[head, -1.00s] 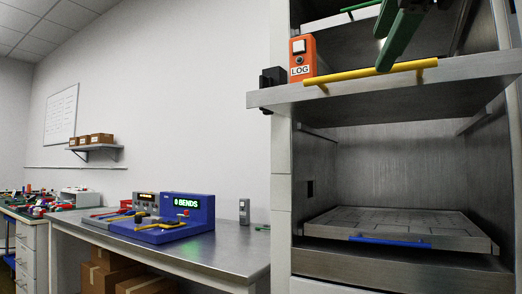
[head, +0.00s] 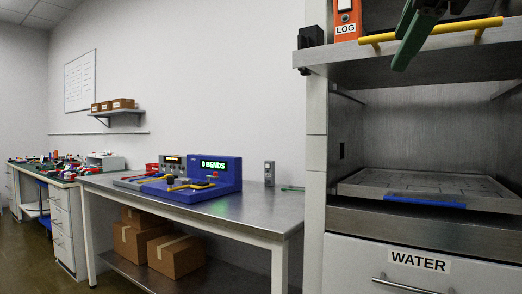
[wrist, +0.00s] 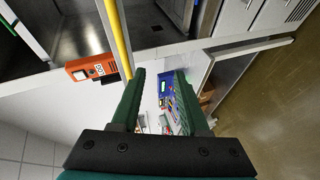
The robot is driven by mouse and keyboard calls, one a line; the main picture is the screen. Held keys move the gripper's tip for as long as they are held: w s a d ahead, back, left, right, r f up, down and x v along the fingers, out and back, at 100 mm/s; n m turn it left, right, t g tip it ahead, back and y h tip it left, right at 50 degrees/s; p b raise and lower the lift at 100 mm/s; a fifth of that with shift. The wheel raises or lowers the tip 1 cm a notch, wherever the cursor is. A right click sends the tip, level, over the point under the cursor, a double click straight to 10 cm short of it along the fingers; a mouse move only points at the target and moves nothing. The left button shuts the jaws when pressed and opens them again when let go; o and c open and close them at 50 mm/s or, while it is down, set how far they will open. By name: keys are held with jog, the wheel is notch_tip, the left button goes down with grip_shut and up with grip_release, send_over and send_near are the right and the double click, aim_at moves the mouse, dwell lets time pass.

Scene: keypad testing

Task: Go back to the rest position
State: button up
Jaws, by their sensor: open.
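My gripper (wrist: 158,102) is open and empty in the wrist view, its two green fingers apart with nothing between them. In the head view my gripper (head: 412,45) shows only in part at the top right, in front of the steel cabinet's upper shelf (head: 400,65) and its yellow bar handle (head: 445,33). The rest of the arm is out of the head view. The orange LOG box (head: 346,20) stands on that shelf, left of the gripper, and also shows in the wrist view (wrist: 92,69).
A metal bench (head: 250,212) holds a blue machine (head: 215,175) reading "BENDS". Cardboard boxes (head: 176,256) sit under it. Below the shelf is an open bay with a flat tray (head: 440,183) and blue handle (head: 425,200), above a WATER drawer (head: 418,262). Floor at the left (head: 35,265) is clear.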

jog(key=w+d+f+m+g+y+p, duration=0.1)
jog(key=w+f+m+g, duration=0.25)
jog(key=f, duration=1.15)
jog(key=w+f+m+g+y+p, duration=0.1)
jog(key=w+f+m+g, duration=0.3)
jog(key=f, duration=1.2)
jog(key=s+a+f+m+g, duration=0.1)
jog(key=s+f+m+g, duration=0.1)
jog(key=s+f, duration=0.4)
jog(key=s+f+m+g, duration=0.2)
jog(key=s+f, duration=0.5)
jog(key=f, duration=0.6)
jog(key=s+a+f+m+g, duration=0.1)
jog(key=s+f+m+g, duration=0.1)
jog(key=s+f+g, duration=0.2)
jog(key=s+f+p, duration=0.1)
jog(key=s+f, duration=0.2)
jog(key=f, duration=0.3)
jog(key=shift+s+a+f+y, duration=0.15)
jog(key=shift+a+f+y, duration=0.15)
jog(key=shift+f+y, duration=0.1)
